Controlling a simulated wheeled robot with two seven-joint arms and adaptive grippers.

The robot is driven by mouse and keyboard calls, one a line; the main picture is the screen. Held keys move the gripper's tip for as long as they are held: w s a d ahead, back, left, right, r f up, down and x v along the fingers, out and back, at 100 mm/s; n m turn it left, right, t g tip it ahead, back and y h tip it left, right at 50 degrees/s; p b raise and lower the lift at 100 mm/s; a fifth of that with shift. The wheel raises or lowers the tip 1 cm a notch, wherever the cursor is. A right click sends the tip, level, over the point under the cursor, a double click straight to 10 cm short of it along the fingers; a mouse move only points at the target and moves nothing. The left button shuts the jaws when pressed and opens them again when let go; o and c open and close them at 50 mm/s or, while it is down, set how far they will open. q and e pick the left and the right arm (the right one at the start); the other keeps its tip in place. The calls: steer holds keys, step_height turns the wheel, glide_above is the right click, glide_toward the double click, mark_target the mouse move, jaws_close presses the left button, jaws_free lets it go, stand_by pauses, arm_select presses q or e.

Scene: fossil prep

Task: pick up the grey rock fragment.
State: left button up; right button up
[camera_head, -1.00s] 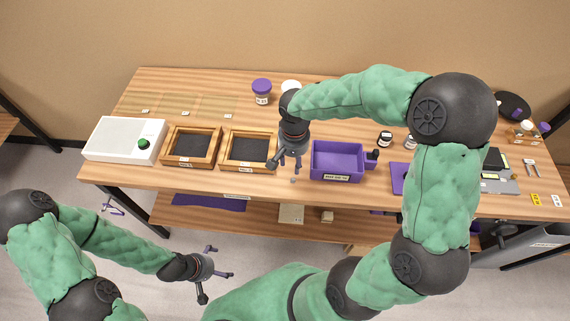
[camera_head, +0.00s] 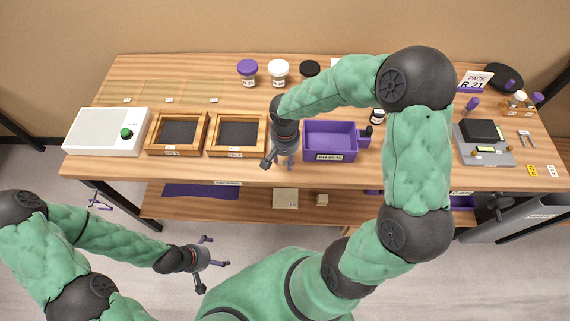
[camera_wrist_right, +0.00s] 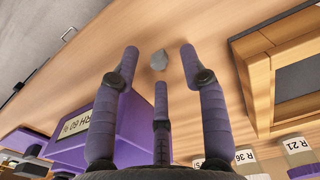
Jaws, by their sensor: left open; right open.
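The grey rock fragment (camera_wrist_right: 158,60) lies on the wooden table top in the right wrist view, between and just beyond my fingertips. It looks apart from the fingers. I cannot make it out in the head view, where my right gripper covers that spot. My right gripper (camera_head: 283,163) is open and empty, pointing down over the table's front part, between a wood-framed tray and a purple bin. Its three purple fingers also show in the right wrist view. My left gripper (camera_head: 214,252) is open and empty, in front of the table and away from it.
The purple bin (camera_head: 330,155) is close on the right of my right gripper. The wood-framed tray (camera_head: 236,153) is close on its left, with another framed tray (camera_head: 176,151) and a white box (camera_head: 88,146) further left. Several jars stand behind. The front table edge is near.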

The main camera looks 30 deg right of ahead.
steer(key=shift+f, duration=0.5)
steer(key=c, duration=0.8)
steer(key=shift+r, duration=0.15)
